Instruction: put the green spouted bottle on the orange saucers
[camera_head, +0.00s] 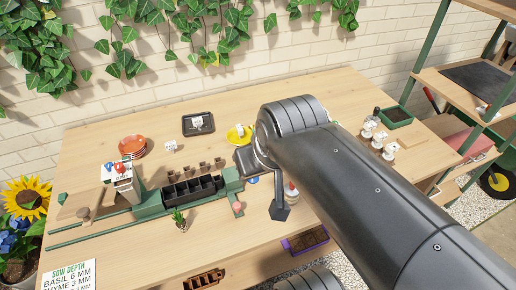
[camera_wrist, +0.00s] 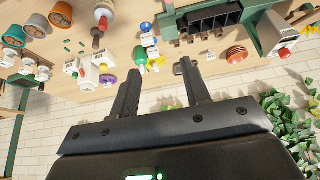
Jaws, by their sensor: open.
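My gripper (camera_wrist: 163,72) is open, its two dark fingers spread in the wrist view with nothing held between them. A small green object that looks like the green spouted bottle (camera_wrist: 139,54) shows just beyond the left fingertip, partly covered by it. I cannot make out its spout. In the head view I cannot find the bottle; my arm may hide it. The stack of orange saucers (camera_head: 132,146) lies at the back left of the table, and it also shows in the wrist view (camera_wrist: 237,53), right of my gripper. No other thing is seen on the saucers.
A black tray (camera_head: 198,124) and a yellow dish (camera_head: 239,136) are at the table's back. A green rail frame with black seed cells (camera_head: 192,190) crosses the middle left.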

